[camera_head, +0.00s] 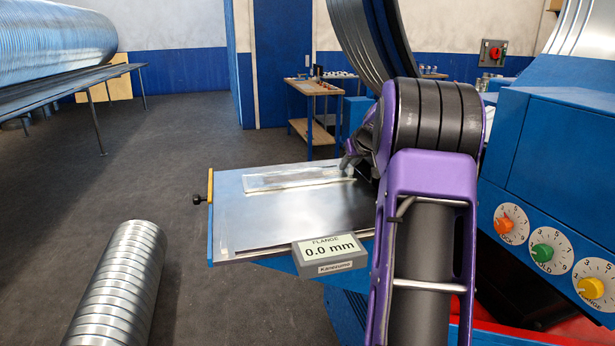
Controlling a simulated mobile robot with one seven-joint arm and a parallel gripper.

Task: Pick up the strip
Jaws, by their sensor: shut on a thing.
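The strip (290,178) is a thin, bright, shiny metal piece. It lies lengthwise across the back part of the metal-topped table (250,222), and I cannot tell whether it touches the top or hangs just above it. My gripper (348,163) is at the strip's right end and shut on it.
A blue machine with knobs (543,252) stands close on the right. A spiral duct (118,290) lies front left.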

